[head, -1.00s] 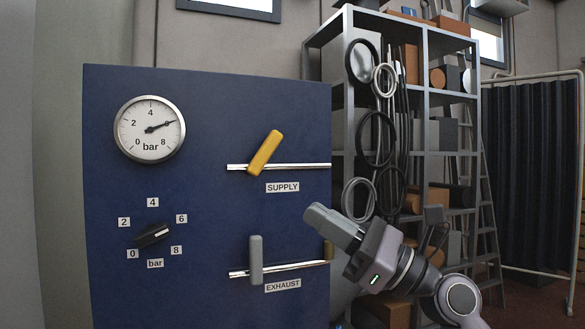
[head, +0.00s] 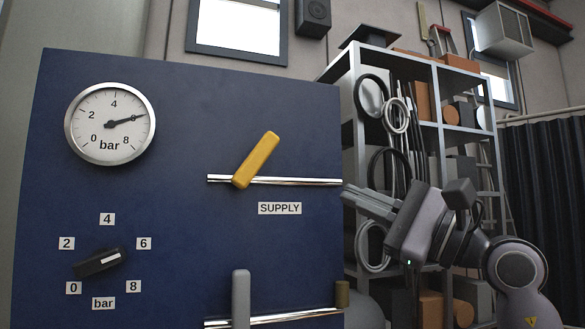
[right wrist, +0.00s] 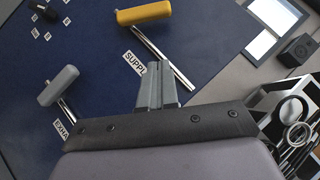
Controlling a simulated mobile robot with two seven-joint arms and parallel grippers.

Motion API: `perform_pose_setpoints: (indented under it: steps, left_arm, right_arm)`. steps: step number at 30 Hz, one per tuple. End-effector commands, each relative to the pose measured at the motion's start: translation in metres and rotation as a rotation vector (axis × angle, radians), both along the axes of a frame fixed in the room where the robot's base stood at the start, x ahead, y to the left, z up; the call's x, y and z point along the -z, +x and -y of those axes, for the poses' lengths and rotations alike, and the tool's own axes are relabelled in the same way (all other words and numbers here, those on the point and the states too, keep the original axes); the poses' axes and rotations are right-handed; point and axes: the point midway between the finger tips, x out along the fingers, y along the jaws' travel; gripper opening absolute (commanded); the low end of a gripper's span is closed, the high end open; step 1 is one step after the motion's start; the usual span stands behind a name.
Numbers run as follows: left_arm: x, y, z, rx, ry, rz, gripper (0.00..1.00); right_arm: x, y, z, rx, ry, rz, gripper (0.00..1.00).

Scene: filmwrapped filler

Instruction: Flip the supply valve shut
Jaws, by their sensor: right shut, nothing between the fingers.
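The yellow supply valve handle (head: 257,160) sits on a chrome pipe (head: 300,181) on the blue panel (head: 180,120), above the SUPPLY label (head: 280,208). The handle is tilted, its upper end leaning right, neither along nor square to the pipe. It also shows in the right wrist view (right wrist: 144,13). My right gripper (head: 350,193) is shut and empty, at the panel's right edge, to the right of the handle and apart from it. In the right wrist view its closed fingers (right wrist: 157,84) point toward the panel near the SUPPLY label. My left gripper is not in view.
A grey exhaust handle (head: 241,298) stands upright on a lower pipe. The gauge (head: 110,123) reads about 6 bar. A black selector knob (head: 99,263) is below it. A metal shelf (head: 437,68) with hoses stands behind my right arm.

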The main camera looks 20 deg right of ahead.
Motion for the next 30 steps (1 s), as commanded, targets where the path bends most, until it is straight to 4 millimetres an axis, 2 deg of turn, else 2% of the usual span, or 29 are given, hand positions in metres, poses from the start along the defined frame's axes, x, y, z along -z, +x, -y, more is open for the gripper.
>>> perform_pose_setpoints:
  steps: [1, 13, 21, 30]
  left_arm:
    - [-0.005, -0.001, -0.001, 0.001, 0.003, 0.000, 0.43]
    - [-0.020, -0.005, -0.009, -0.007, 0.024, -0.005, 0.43]
    - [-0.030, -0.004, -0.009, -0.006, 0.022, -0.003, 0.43]
    - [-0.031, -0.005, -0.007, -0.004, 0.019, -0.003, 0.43]
  right_arm:
    - [-0.007, 0.006, -0.007, -0.005, 0.002, -0.001, 0.00]
    - [-0.041, 0.060, -0.056, -0.007, 0.003, -0.001, 0.00]
    - [-0.056, 0.057, -0.081, -0.004, 0.001, 0.000, 0.00]
    - [-0.057, 0.057, -0.085, -0.002, 0.000, -0.002, 0.00]
